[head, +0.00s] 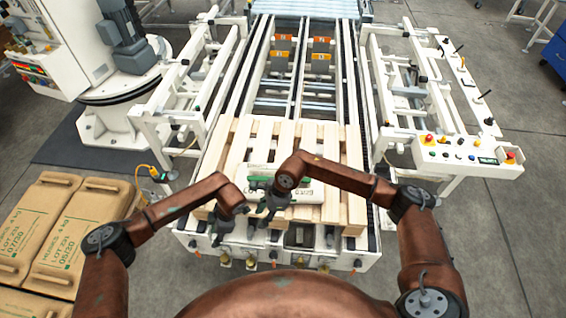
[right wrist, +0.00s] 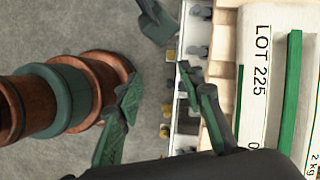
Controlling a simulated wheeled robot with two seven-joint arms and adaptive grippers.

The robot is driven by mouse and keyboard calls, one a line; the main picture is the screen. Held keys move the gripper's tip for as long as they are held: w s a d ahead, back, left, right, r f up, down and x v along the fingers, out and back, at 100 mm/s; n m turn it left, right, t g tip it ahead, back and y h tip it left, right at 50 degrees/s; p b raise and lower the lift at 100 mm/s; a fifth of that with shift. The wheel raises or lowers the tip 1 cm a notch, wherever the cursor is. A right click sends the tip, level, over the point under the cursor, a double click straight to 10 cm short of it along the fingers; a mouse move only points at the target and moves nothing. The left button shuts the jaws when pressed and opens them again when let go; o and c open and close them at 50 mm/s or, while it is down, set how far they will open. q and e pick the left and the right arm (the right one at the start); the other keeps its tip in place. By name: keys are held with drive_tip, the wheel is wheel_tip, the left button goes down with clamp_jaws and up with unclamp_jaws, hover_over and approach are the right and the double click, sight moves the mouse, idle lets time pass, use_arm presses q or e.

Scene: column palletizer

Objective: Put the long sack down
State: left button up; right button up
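A white sack (head: 308,191) with green markings lies on the front part of a wooden pallet (head: 226,160). My right arm covers part of it. In the right wrist view the sack (right wrist: 268,95) shows a green stripe and "LOT 225" at the right edge. My right gripper (head: 268,208) is at the sack's left front side. In the right wrist view its fingers (right wrist: 158,76) are spread with nothing between them, beside the sack. My left gripper (head: 222,230) is at the pallet's front left edge, left of the right gripper and apart from the sack. Its finger opening is unclear.
The pallet rests on a white conveyor frame (head: 235,85). Brown sacks (head: 78,235) are stacked at the lower left. A control panel (head: 465,155) with buttons stands on the right. A white machine (head: 70,45) stands at the upper left. The pallet's rear slats are bare.

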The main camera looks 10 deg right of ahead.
drive_tip(key=v, duration=0.3)
drive_tip(key=shift+w+d+r, duration=0.1)
drive_tip(key=shift+d+r, duration=0.15)
drive_tip(key=shift+r, duration=0.05)
idle(0.3)
